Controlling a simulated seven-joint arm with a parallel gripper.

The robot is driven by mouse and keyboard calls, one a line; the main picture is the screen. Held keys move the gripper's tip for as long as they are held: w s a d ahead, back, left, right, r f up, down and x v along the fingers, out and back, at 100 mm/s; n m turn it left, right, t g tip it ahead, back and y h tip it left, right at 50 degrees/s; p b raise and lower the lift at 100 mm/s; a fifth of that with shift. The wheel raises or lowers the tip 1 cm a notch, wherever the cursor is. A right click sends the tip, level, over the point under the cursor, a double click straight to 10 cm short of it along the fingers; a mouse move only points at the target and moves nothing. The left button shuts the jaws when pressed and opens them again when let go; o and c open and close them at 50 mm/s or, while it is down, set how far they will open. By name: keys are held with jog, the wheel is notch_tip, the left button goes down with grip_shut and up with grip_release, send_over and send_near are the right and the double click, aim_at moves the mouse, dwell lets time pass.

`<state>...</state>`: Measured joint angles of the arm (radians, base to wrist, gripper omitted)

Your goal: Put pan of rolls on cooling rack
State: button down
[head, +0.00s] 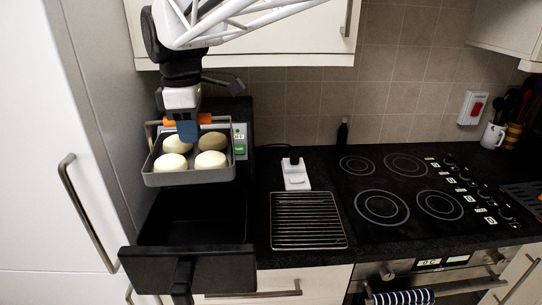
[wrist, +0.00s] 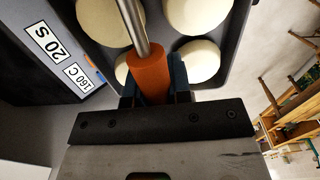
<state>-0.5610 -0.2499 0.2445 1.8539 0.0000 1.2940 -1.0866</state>
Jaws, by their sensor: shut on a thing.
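A grey square pan (head: 190,178) holds several pale round rolls (head: 211,160) and hangs level above an open black drawer (head: 195,215) at the left of the head view. My gripper (head: 187,131) is shut on the pan's orange handle grip (head: 205,119). In the wrist view the orange grip (wrist: 149,75) sits between my fingers, with the rolls (wrist: 198,62) beyond it. The cooling rack (head: 307,221), a wire grid, lies empty on the black counter to the right of the pan and drawer.
The black hob (head: 398,190) lies to the right. A tall grey cabinet side (head: 105,90) is close on the left. Upper cupboards (head: 310,35) hang above. A dark bottle (head: 342,132) stands by the tiled wall.

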jog(key=s+d+f, duration=0.2)
jog(key=d+f, duration=0.9)
jog(key=d, duration=0.3)
jog(key=s+d+f+m, duration=0.1)
jog(key=s+d+f, duration=0.2)
jog(key=d+f, duration=0.8)
jog(key=d, duration=0.3)
jog(key=shift+f, duration=0.2)
send_over(305, 216)
jog(key=shift+f, duration=0.75)
jog(key=shift+f, duration=1.75)
